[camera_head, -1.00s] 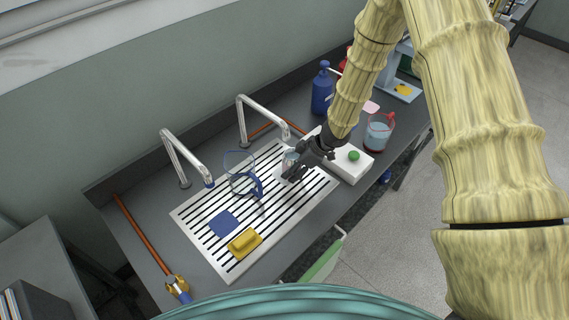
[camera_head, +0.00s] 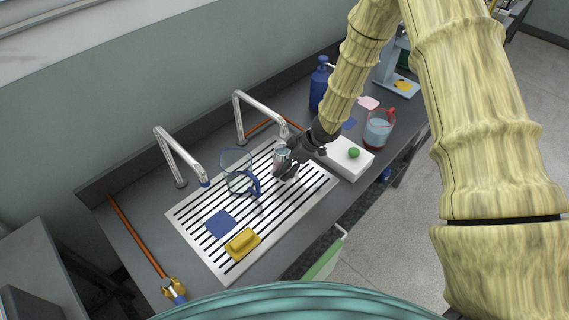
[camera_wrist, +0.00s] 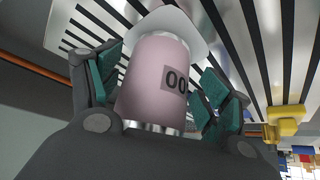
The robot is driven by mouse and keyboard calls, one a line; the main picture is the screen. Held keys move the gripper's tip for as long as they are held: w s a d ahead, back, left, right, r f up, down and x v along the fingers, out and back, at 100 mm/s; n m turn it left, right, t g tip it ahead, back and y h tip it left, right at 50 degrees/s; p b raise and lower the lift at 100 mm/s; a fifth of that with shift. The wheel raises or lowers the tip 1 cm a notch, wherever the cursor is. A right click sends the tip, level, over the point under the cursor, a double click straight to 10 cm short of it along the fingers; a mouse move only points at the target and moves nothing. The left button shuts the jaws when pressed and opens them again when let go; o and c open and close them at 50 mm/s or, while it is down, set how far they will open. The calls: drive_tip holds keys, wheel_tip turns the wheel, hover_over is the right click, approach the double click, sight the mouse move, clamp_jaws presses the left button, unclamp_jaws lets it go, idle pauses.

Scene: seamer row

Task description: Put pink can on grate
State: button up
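The pink can (camera_wrist: 150,85) with a dark number label and silver rim fills the middle of the wrist view. The grate (camera_head: 213,257), a white slatted panel with dark slots, lies below. The can is over its back right part; I cannot tell whether its base touches the slats.
Blue goggles (camera_head: 251,184) lie just left of the can. A blue square (camera_head: 220,223) and a yellow block (camera_head: 242,243) are on the grate's near left. Two metal taps (camera_head: 262,110) arch over the back edge.

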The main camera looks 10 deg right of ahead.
drive_tip(key=shift+w, duration=0.15)
drive_tip(key=b+v, duration=0.2)
drive_tip(key=v, duration=1)
drive_tip(key=shift+d, duration=0.1)
idle(1.3)
